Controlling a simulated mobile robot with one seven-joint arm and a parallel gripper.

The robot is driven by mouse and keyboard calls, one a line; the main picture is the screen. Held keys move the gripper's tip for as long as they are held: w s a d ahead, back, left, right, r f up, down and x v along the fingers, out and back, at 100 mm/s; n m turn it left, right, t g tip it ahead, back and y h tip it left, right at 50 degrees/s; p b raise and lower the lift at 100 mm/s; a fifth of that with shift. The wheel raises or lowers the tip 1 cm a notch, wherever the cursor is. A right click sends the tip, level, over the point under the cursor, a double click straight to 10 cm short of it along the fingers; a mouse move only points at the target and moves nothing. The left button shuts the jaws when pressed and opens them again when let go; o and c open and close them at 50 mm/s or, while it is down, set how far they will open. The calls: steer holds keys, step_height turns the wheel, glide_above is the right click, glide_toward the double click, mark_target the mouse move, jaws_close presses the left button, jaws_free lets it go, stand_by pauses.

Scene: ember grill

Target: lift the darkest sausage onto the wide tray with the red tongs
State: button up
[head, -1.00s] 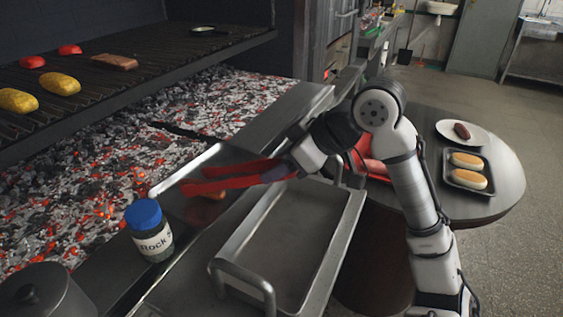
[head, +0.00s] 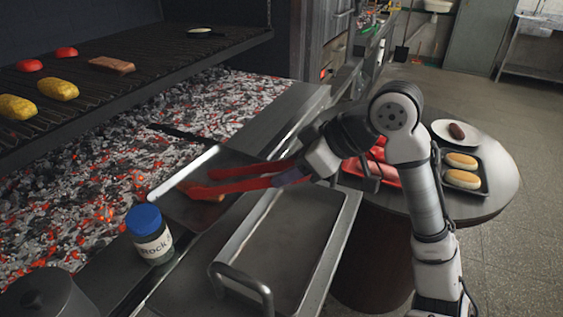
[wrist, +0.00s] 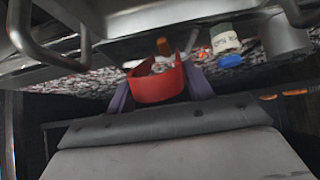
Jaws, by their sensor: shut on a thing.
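My gripper (head: 290,177) is shut on the red tongs (head: 240,185), which reach left over a dark metal surface. The tongs also show in the wrist view (wrist: 158,86), between my gripper's two purple fingers (wrist: 160,98). A small orange-brown sausage (head: 214,198) lies at the tongs' tips, partly covered; I cannot tell whether they touch it. In the wrist view a brownish piece (wrist: 163,46) shows beyond the tongs. A dark brown sausage (head: 457,131) lies on a white plate at the right. The wide tray (head: 285,250), with raised handles, looks empty.
A blue-lidded jar (head: 148,236) stands left of the tray, near a metal pot (head: 40,295). Glowing coals (head: 90,185) lie beyond, under a grate with food. A round table (head: 500,185) at the right holds buns on a dark tray (head: 484,190).

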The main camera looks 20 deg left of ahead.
steer(key=shift+s+d+r+p, duration=0.1)
steer(key=shift+d+r+p, duration=0.35)
steer(key=shift+d, duration=0.45)
steer(key=shift+s+d+r+p, duration=0.1)
steer(key=shift+d+r+p, duration=0.25)
steer(key=shift+d, duration=0.5)
steer(key=a+r+p+v, duration=0.1)
steer(key=p+v, duration=0.5)
steer(key=v, duration=0.2)
steer(key=shift+d+r, duration=0.15)
steer(key=shift+d, duration=0.1)
